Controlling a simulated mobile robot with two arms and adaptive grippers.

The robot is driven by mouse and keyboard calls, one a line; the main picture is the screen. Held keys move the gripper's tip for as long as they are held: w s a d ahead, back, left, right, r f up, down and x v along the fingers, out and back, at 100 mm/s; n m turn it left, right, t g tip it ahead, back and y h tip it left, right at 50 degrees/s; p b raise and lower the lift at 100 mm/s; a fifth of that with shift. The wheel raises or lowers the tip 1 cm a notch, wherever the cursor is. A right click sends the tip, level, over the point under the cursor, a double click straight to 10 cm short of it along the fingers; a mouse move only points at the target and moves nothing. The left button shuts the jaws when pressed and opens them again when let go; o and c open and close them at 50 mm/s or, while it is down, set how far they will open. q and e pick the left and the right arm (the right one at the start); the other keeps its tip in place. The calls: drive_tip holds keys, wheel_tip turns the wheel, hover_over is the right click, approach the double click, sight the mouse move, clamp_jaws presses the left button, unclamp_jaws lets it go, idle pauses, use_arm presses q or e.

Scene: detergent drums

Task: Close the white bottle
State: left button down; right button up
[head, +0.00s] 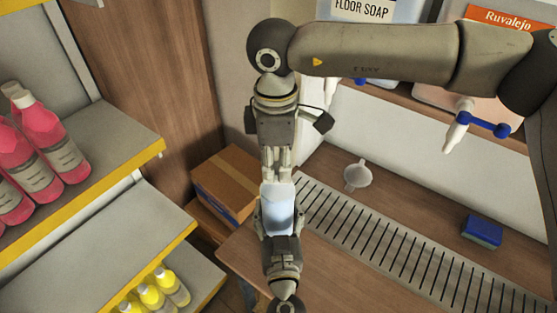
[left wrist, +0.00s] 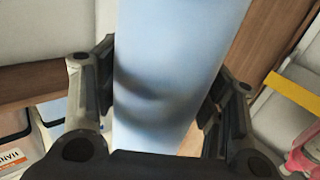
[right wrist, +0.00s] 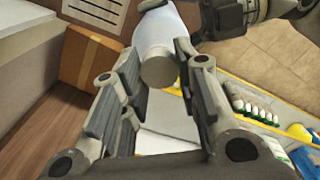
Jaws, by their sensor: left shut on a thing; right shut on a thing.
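The white bottle (head: 279,213) looks pale blue-white and is held in the air in the middle of the head view. My left gripper (head: 279,222) comes from below, its fingers shut on both sides of the bottle body; the body fills the middle of the left wrist view (left wrist: 175,75). My right gripper (head: 278,168) points down at the bottle's top end, shut on what looks like its cap. In the right wrist view the round, pale grey-beige cap end (right wrist: 159,71) lies between the fingertips, in line with the bottle. How tightly the cap sits cannot be told.
A wooden counter (head: 340,265) with a slotted drain grate (head: 385,245) lies below right, bearing a white funnel (head: 357,175) and a blue sponge (head: 482,232). A cardboard box (head: 225,183) is behind.

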drive_tip(key=shift+s+m, duration=0.15)
drive_tip(key=shift+m, duration=0.55)
drive_tip(key=shift+d+m, duration=0.1)
drive_tip(key=shift+m, duration=0.2)
drive_tip(key=shift+c, duration=0.2)
drive_tip(key=o, duration=0.7)
drive_tip(key=shift+w, duration=0.2)
drive_tip(key=shift+r, duration=2.3)
drive_tip(key=shift+c, duration=0.3)
